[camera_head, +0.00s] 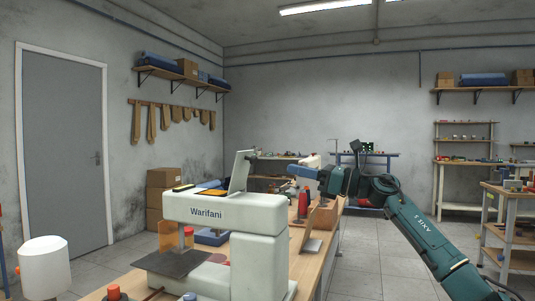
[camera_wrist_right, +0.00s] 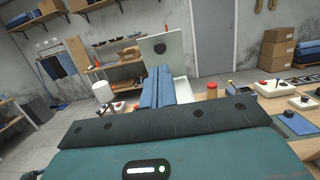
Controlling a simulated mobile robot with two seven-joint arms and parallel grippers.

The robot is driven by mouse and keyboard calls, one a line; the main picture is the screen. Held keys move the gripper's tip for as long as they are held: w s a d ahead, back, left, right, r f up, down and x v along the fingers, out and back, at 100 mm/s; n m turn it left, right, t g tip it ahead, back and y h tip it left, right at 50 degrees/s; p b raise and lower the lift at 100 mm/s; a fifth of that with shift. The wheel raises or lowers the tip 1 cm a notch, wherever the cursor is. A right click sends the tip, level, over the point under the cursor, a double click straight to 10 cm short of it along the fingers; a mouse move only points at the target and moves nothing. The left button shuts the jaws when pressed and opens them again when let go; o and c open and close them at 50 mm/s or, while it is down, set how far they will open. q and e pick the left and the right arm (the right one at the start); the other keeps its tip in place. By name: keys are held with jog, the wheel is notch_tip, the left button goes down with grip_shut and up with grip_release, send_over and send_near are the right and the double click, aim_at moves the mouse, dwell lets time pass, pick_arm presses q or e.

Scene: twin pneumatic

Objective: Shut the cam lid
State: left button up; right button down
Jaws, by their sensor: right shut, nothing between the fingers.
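A white machine labelled Warifani (camera_head: 255,217) stands on the wooden workbench. Its cam lid (camera_head: 240,171) is a pale flat plate standing up, tilted slightly, on top of the machine. In the right wrist view the lid (camera_wrist_right: 170,52) stands open, with a dark round spot on its face, beyond my fingertips. My right gripper (camera_head: 303,172) is to the right of the lid at about its height, apart from it in the head view. Its blue fingers (camera_wrist_right: 157,87) are shut and empty. They hide the lower part of the lid in the wrist view. My left gripper is not in view.
Red-capped bottles (camera_head: 302,203) stand on the bench behind the machine, below my right gripper. A white cylinder (camera_head: 44,266) is at the lower left. Small devices (camera_wrist_right: 276,88) lie on the bench in the wrist view. The air above the bench looks clear.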

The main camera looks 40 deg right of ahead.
aim_at(256, 160)
jog(key=p+x, duration=0.3)
jog(key=x, duration=0.4)
jog(key=shift+r, duration=0.15)
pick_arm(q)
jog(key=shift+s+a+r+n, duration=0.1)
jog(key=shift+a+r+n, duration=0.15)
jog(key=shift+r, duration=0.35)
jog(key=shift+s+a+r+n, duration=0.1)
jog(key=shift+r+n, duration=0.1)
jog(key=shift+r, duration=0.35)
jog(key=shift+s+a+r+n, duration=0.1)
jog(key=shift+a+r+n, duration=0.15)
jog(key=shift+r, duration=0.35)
pick_arm(e)
jog(key=shift+w+a, duration=0.3)
jog(key=shift+w, duration=0.25)
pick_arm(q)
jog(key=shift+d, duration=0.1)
